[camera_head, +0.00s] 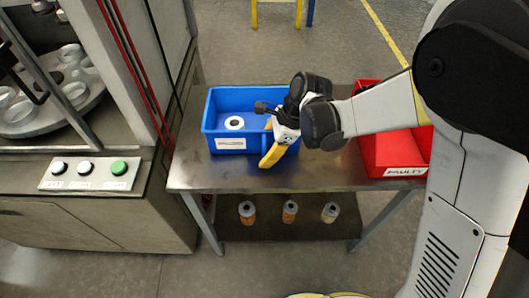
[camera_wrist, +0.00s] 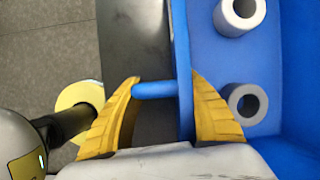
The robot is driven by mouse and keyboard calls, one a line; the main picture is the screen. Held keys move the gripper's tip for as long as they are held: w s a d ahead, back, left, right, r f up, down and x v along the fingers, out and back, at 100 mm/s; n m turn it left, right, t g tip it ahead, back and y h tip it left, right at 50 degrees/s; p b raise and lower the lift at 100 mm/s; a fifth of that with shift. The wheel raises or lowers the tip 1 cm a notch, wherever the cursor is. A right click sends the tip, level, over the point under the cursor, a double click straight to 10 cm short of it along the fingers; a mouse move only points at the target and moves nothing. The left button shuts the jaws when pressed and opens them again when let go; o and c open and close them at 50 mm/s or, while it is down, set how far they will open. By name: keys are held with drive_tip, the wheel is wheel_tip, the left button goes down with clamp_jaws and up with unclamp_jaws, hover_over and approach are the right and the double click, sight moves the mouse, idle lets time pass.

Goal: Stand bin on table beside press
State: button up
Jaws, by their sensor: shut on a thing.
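The blue bin (camera_head: 262,97) is upright at the left end of the metal table (camera_head: 310,165), beside the press (camera_head: 88,122). A pale label is on its front. My gripper (camera_head: 270,140) is at the bin's right front corner, with one yellow finger outside it. In the wrist view my gripper (camera_wrist: 166,82) has its fingers on either side of the bin's wall (camera_wrist: 181,50) and a short blue bar, shut on the bin. Two white hollow cartridges (camera_wrist: 246,102) show inside it there. I cannot tell whether the bin's underside touches the table.
A red bin labelled FAULTY (camera_head: 403,150) stands at the table's right end, partly behind my arm. Several cartridges (camera_head: 290,211) stand on the lower shelf. The table between the two bins is largely clear. The press's button panel (camera_head: 90,172) is at the left.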

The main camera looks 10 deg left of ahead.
drive_tip(key=o, duration=1.4)
drive_tip(key=shift+c, duration=0.2)
drive_tip(key=shift+r, duration=0.1)
drive_tip(key=d+r+n+t+p, duration=0.2)
drive_tip(key=d+r+n+p, duration=0.25)
drive_tip(key=d+r, duration=1.05)
drive_tip(key=s+d+r+n+t+h, duration=0.2)
drive_tip(key=s+d+r+n+t, duration=0.1)
drive_tip(key=s+d+n, duration=0.2)
drive_tip(key=s+d+r+n+t+h, duration=0.2)
drive_tip(key=s+d+r+n+t, duration=0.1)
drive_tip(key=d, duration=0.7)
drive_tip(key=s+n, duration=0.1)
drive_tip(key=s, duration=0.1)
drive_tip(key=shift+s+r+n+h, duration=0.3)
drive_tip(key=shift+r+n, duration=0.05)
